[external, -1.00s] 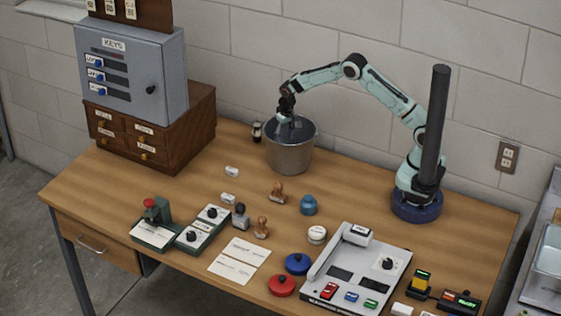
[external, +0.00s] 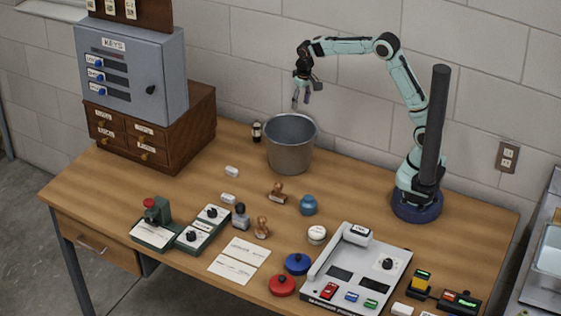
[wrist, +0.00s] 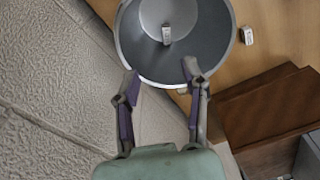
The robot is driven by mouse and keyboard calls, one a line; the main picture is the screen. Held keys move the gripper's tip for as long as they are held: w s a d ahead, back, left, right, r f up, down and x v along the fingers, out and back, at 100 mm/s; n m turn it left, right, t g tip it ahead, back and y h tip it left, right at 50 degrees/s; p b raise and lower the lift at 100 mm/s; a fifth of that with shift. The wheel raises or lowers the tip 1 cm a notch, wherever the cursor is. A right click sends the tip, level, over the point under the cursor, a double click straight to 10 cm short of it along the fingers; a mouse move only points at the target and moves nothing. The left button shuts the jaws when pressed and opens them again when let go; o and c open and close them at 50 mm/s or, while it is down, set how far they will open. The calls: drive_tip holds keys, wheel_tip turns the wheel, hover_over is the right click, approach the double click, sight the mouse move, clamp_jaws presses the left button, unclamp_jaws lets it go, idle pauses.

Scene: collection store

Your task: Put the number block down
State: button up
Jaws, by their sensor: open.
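My gripper (external: 301,99) hangs open and empty above the metal bucket (external: 290,155), clear of its rim. In the wrist view my gripper's fingers (wrist: 160,75) are spread, with nothing between them. The bucket (wrist: 203,75) shows there just beyond the fingertips. A small pale block (wrist: 166,34), which looks like the number block, lies inside the bucket on its floor. Its markings are too small to read. The bucket's wall hides it in the external view.
A white block (external: 232,171) lies on the table in front of the bucket. Stamps (external: 277,193), a control panel (external: 377,267) and red and blue knobs stand nearer the front. A wooden drawer cabinet (external: 190,125) with a grey key box stands left. A wall is behind.

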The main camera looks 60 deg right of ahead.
drive_tip(key=s+a+r+n, duration=0.1)
drive_tip(key=s+n, duration=0.1)
drive_tip(key=s, duration=1.3)
drive_tip(key=s+a+r+n+g+y, duration=0.1)
drive_tip(key=s+n, duration=0.1)
drive_tip(key=s, duration=1.3)
drive_tip(key=shift+s+a+n, duration=0.15)
drive_tip(key=shift+a+n, duration=0.25)
drive_tip(key=shift+o, duration=0.5)
